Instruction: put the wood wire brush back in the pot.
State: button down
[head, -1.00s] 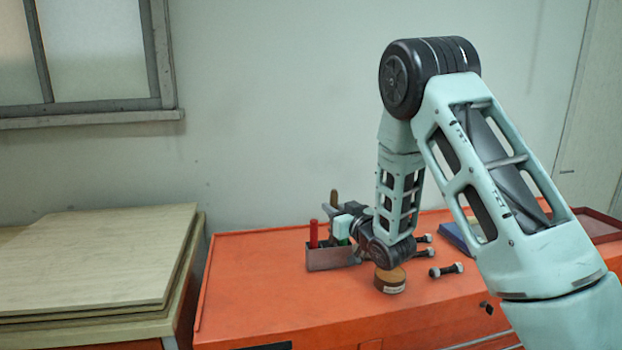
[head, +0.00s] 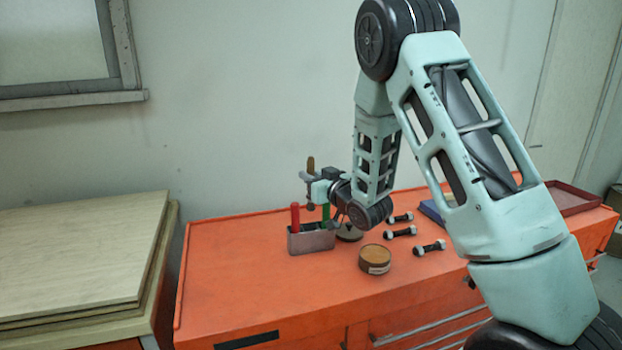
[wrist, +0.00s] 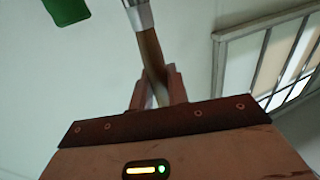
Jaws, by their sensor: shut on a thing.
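The wood wire brush (wrist: 151,52) is held between the fingers of my gripper (wrist: 157,92); its wooden handle and silver collar show in the wrist view. In the head view, its wooden handle top (head: 310,163) stands upright above my gripper (head: 312,190). The grey pot (head: 311,241) is on the orange cabinet below, with a red handle (head: 295,216) and a green handle (head: 325,212) standing in it. The brush's lower end appears between these handles, above the pot rim; exact depth is unclear. The bristles are not clearly visible.
A round wooden-topped tin (head: 375,259) and a dark round piece (head: 349,232) are right of the pot. The cabinet's left top is clear.

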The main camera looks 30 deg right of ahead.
aim_at(311, 210)
jog(key=shift+f+b, duration=5.25)
jog(key=shift+b, duration=0.05)
jog(key=c, duration=1.3)
grip_release()
